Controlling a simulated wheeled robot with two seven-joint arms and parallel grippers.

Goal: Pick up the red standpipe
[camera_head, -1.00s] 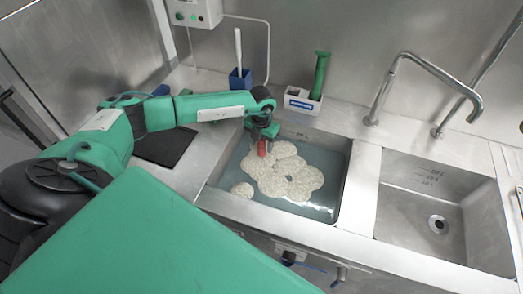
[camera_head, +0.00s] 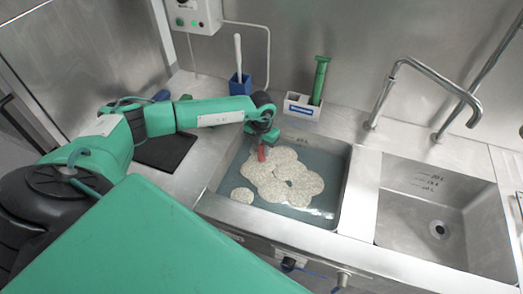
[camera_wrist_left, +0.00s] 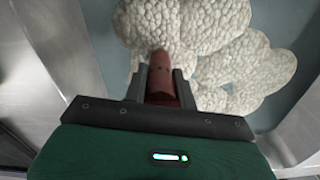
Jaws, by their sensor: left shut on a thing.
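The red standpipe (camera_head: 261,153) is upright in the left basin, at the back left of the pale, lumpy mass in the water. It also shows in the left wrist view (camera_wrist_left: 161,75), between the two dark fingers. My left gripper (camera_wrist_left: 163,88) is shut on the standpipe near its top. In the head view the left gripper (camera_head: 262,143) points down over the basin's back left part. The lower end of the standpipe is hidden. My right gripper is in neither view.
The left basin (camera_head: 345,185) holds water and a pale lumpy mass (camera_head: 285,180). An empty basin (camera_head: 440,205) and a tall faucet (camera_head: 385,95) are to the right. A white holder (camera_head: 302,107) with a green tool and a blue holder (camera_head: 240,84) stand behind. A black mat (camera_head: 165,150) lies left.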

